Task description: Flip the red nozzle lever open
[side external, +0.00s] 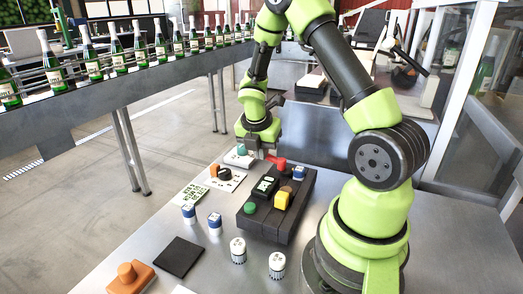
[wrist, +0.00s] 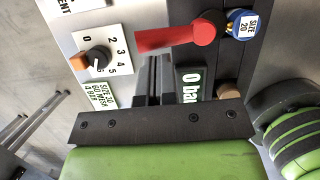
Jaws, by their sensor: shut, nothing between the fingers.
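The red nozzle lever (side external: 277,161) sits at the far end of the dark control block (side external: 262,222). In the wrist view the red lever (wrist: 172,38) lies nearly level, from its round pivot at the right to its free end at the left. My gripper (wrist: 154,75) is shut and empty, its dark fingers just below the lever's arm in that picture. I cannot tell whether they touch it. In the side view my gripper (side external: 269,151) is low at the lever, its tips partly hidden.
A dial with an orange-tipped knob (wrist: 96,60) is left of the lever. A blue "SIZE 20" cap (wrist: 243,25) is beside the pivot, and a "0 bar" display (wrist: 191,88) is below it. A bottle conveyor (side external: 130,75) runs behind.

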